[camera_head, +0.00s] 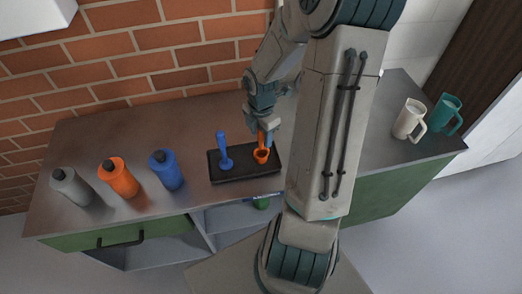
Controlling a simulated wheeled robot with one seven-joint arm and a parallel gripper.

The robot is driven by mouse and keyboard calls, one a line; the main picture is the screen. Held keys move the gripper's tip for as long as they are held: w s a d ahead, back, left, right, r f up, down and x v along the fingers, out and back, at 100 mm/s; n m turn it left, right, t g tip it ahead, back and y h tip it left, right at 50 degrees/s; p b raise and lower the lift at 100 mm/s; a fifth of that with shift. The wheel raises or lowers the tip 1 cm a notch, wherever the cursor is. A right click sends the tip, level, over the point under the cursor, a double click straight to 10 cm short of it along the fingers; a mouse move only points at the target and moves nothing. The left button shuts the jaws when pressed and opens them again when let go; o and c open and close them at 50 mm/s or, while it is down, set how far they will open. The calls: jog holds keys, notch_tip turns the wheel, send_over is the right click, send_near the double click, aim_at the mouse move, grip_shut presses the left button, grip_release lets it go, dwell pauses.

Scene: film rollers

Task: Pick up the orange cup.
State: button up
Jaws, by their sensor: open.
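No plainly orange cup shows. A small orange scoop-like piece (261,155) with a round hollow end and an upright handle stands on a black tray (233,178). My gripper (263,128) is open, pointing down right at the top of the orange piece's handle. It partly hides the handle, and I cannot tell whether the fingers touch it. An orange bottle (121,181) with a dark cap stands upright to the left on the counter.
A blue scoop-like piece (224,155) stands on the tray's left part. A blue bottle (166,171) and a grey bottle (71,187) flank the orange bottle. A white mug (408,120) and a teal mug (443,114) stand at the right. A brick wall (130,60) bounds the counter's back.

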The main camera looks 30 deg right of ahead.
jog(key=shift+f, duration=0.95)
jog(key=shift+c, duration=0.3)
jog(key=c, duration=1)
jog(key=shift+o, duration=0.2)
jog(key=shift+r, duration=0.1)
